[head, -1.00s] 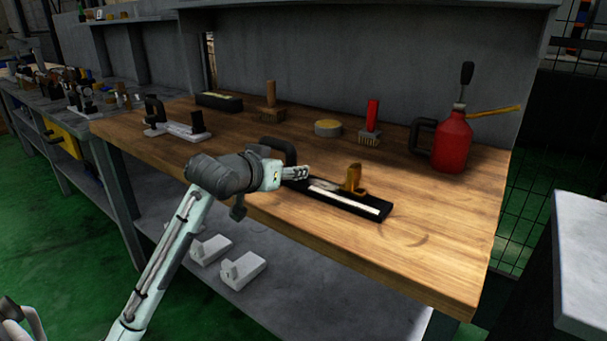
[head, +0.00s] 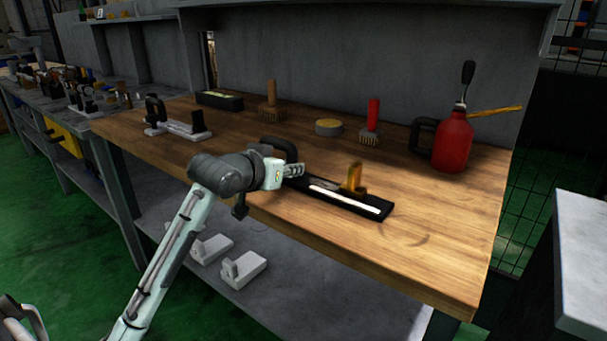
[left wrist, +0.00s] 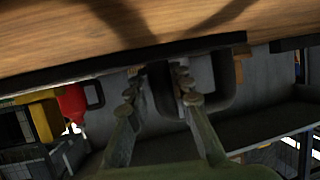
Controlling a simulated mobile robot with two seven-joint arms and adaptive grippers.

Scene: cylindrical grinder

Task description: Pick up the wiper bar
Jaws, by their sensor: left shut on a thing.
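The wiper bar (head: 365,207) is a long black bar with a pale strip along it and a dark loop handle (head: 289,147) near its left end. It lies along the front of the wooden bench, and I cannot tell any gap under it. A yellow-brown block (head: 353,178) stands at its right part. My left gripper (head: 299,171) is at the handle end, shut on the bar. In the left wrist view the fingers (left wrist: 158,92) are on either side of one side of the handle (left wrist: 222,88). The bar's left end is partly hidden by the gripper. My right gripper is not seen.
Behind the bar on the wooden bench (head: 430,255) stand two brushes (head: 272,103) (head: 371,125), a round tin (head: 328,127) and a red oil can (head: 453,142). A fixture with black ends (head: 180,128) is at left. The bench's right front is clear.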

